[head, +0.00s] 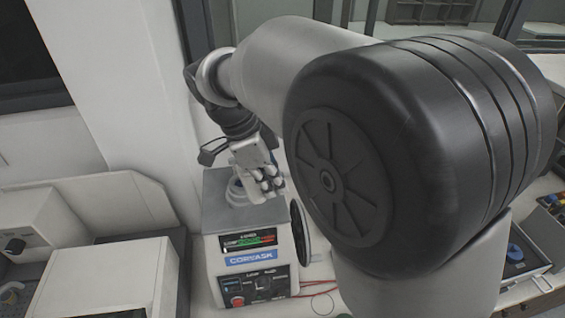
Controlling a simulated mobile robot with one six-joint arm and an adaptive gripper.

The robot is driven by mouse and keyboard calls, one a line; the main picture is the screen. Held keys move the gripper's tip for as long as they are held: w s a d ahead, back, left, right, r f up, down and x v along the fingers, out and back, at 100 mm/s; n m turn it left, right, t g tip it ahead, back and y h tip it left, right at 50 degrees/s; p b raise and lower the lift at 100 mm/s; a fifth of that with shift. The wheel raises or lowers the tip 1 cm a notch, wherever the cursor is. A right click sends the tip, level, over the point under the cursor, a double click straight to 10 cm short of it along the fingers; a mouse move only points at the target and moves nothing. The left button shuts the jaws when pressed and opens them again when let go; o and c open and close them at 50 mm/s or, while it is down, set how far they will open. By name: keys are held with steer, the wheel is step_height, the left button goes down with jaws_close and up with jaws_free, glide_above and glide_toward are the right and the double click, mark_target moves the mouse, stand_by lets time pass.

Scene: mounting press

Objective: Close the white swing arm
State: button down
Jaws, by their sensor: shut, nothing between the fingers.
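The mounting press (216,216), a grey-topped box with a display and a blue label on its front, stands on the bench left of my arm. A pale round ring (237,193) shows on its top. My gripper (268,192) points down over the top of the press, just right of this ring, with its fingers together and nothing seen between them. I cannot make out the white swing arm clearly; my gripper and arm cover part of the press top. Whether my gripper touches anything there cannot be told.
A black round wheel (300,232) is on the right side of the press, close to my arm. White machines (104,281) stand at the left. Red cables (317,287) lie right of the press. A dark tray (541,262) with a blue item sits at far right.

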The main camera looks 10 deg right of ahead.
mark_target(260, 198)
steer(key=shift+s+a+m, duration=0.2)
steer(key=shift+s+a, duration=0.05)
steer(key=shift+a, duration=0.6)
steer(key=shift+s+a+m, duration=0.2)
steer(key=shift+s+a, duration=0.05)
steer(key=shift+a, duration=0.55)
steer(key=shift+d, duration=0.1)
